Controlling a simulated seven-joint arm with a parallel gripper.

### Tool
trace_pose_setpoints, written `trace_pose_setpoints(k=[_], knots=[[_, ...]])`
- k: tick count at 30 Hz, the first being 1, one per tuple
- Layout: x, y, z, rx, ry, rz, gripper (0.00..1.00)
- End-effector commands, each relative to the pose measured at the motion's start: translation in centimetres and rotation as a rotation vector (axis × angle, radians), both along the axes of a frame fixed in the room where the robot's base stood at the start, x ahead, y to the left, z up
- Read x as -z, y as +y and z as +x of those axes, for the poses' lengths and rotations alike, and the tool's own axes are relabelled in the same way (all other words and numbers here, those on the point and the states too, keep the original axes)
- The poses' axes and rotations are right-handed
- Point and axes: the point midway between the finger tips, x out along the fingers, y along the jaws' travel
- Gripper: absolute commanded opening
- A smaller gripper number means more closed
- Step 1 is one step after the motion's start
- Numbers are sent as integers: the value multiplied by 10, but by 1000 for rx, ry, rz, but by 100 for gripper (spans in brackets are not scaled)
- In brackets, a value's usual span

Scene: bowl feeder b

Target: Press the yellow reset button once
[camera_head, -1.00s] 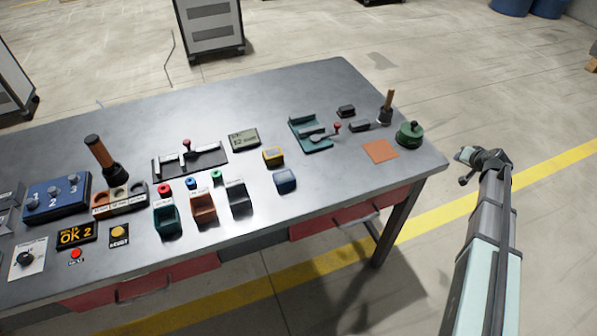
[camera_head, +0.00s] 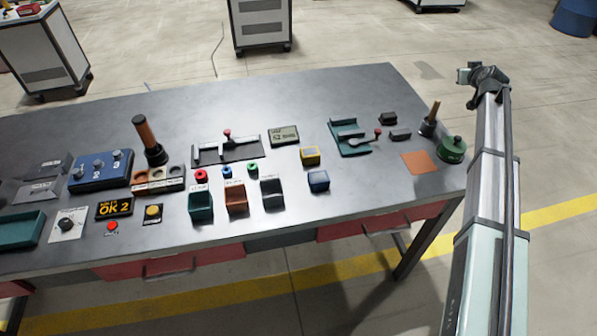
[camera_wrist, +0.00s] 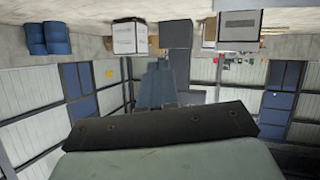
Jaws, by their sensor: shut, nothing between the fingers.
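The yellow reset button (camera_head: 152,211) is a round yellow cap on a small dark plate near the table's front edge, left of centre in the head view. Nothing covers it. My gripper (camera_head: 465,76) is far from it, in the air beyond the table's right end; it is small in the picture, shut and empty. The wrist view shows no button, only the room and a dark part of my own wrist across the bottom.
Left of the button are a red button (camera_head: 112,227), an "OK 2" display (camera_head: 115,208) and a knob panel (camera_head: 68,225). Behind it is a three-hole holder (camera_head: 159,179); a green bin (camera_head: 201,207) stands to its right. A dark upright handle (camera_head: 148,140) rises behind the holder.

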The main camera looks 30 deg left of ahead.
Motion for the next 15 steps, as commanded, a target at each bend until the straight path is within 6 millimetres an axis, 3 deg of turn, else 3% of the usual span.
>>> trace_pose_setpoints(k=[1,7,15], knots=[[-12,21,2,-25,-22,-20,0],[-43,95,-7,-112,-90,-103,0],[-58,194,-44,-245,-136,-223,0]])
